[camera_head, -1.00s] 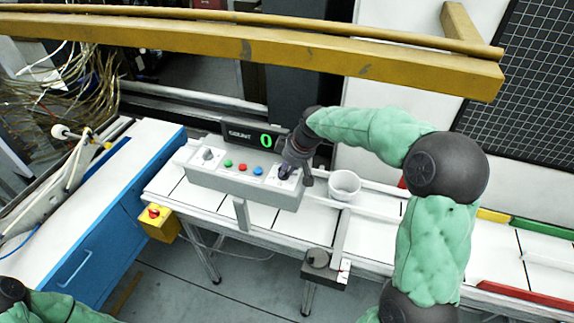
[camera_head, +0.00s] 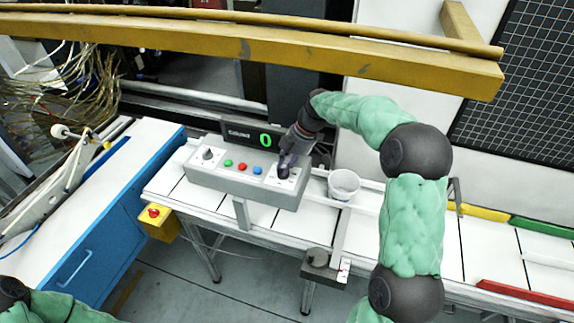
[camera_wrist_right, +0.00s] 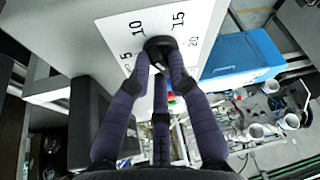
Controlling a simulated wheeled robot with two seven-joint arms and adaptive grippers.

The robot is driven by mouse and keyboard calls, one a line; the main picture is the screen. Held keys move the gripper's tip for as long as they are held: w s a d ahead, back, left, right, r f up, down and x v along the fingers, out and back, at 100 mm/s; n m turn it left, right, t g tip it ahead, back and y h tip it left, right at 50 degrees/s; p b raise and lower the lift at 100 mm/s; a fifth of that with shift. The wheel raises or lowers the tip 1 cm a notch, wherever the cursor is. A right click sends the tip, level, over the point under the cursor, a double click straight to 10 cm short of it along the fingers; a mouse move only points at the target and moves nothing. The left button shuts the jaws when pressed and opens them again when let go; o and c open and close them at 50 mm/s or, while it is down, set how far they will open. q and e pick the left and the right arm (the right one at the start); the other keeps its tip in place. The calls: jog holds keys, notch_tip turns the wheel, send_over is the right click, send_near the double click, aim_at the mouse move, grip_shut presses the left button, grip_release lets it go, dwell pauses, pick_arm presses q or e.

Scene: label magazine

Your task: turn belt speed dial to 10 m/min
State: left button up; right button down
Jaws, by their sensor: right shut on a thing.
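The belt speed dial (camera_wrist_right: 160,43) is a dark round knob on a white scale plate (camera_wrist_right: 113,30) marked 5, 10, 15 and 20. My right gripper (camera_wrist_right: 160,62) is shut on the dial, with its purple fingers around the knob. The fingers hide much of the knob, and I cannot tell which mark it points to. In the head view, my right gripper (camera_head: 286,165) reaches down to the right end of the grey control box (camera_head: 220,183). My left gripper is not in view; only part of my left arm shows at the lower left.
The box also carries another knob (camera_head: 207,154), green, red and blue buttons, and a display (camera_head: 248,137) reading 0 behind them. A white cup (camera_head: 343,184) stands on the conveyor close to the right of my gripper. A yellow beam (camera_head: 250,48) crosses above.

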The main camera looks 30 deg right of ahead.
aim_at(290, 173)
jog(key=shift+w+a+r+n, duration=0.1)
jog(key=shift+w+r+n, duration=0.05)
jog(key=shift+n, duration=0.25)
jog(key=c, duration=1.2)
grip_release()
jog(key=shift+o, duration=0.3)
jog(key=shift+a, duration=0.15)
jog(key=shift+d+r, duration=0.3)
jog(key=shift+r, duration=0.05)
jog(key=shift+v, duration=1.15)
jog(key=s+d, duration=0.4)
jog(key=d, duration=0.7)
jog(key=shift+f, duration=0.15)
